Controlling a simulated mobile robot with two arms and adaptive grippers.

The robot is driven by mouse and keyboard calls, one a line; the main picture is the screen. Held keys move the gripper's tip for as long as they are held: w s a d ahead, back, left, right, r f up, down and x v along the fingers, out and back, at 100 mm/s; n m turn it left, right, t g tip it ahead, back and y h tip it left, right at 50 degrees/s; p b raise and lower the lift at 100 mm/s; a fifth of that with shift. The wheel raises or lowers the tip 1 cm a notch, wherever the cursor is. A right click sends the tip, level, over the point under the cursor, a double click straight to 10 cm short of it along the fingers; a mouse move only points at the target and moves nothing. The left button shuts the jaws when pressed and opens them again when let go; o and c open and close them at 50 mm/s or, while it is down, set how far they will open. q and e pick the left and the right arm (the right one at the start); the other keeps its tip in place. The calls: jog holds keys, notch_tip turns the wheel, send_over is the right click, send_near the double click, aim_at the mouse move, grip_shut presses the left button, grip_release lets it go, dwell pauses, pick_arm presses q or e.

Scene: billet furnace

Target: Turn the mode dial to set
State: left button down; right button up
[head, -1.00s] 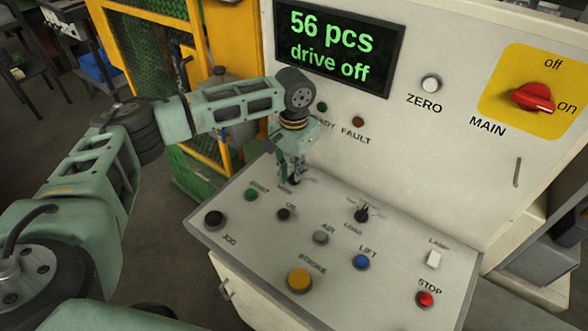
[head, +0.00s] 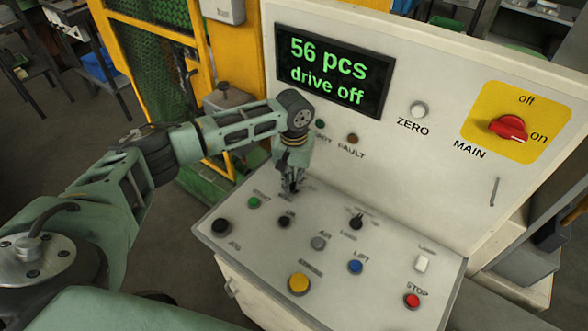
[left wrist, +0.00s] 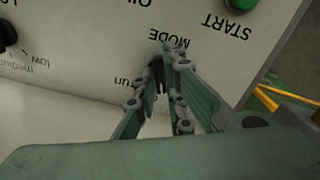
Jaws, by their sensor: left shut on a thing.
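The mode dial (left wrist: 158,74) is a small dark knob on the light grey console panel, under the word MODE in the left wrist view. The word "run" shows beside it; a "set" mark is hidden by my fingers. My left gripper (left wrist: 164,66) is shut on the dial, with one finger on each side. In the head view my left gripper (head: 290,187) points down at the back left of the panel and covers most of the dial. The dial's exact pointing direction cannot be told. My right gripper is not in view.
The panel also carries a green START button (head: 254,202), a black JOG button (head: 221,227), a load dial (head: 356,220), a yellow button (head: 299,283) and a red STOP button (head: 412,300). The display (head: 335,72) reads "56 pcs, drive off". The red main switch (head: 508,127) is near "on".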

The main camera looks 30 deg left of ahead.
aim_at(294, 183)
pick_arm(q)
jog(key=n+p, duration=0.2)
jog(key=shift+r+n+p, duration=0.25)
jog(key=shift+n+p, duration=0.05)
jog(key=shift+p, duration=0.05)
jog(key=shift+f+n+p, duration=0.15)
jog(key=shift+n+p, duration=0.5)
jog(key=shift+n, duration=0.35)
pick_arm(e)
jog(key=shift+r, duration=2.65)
pick_arm(q)
jog(key=shift+w, duration=0.1)
jog(key=c, duration=1.8)
grip_release()
notch_tip(294, 183, up, 12)
jog(key=shift+f, duration=0.1)
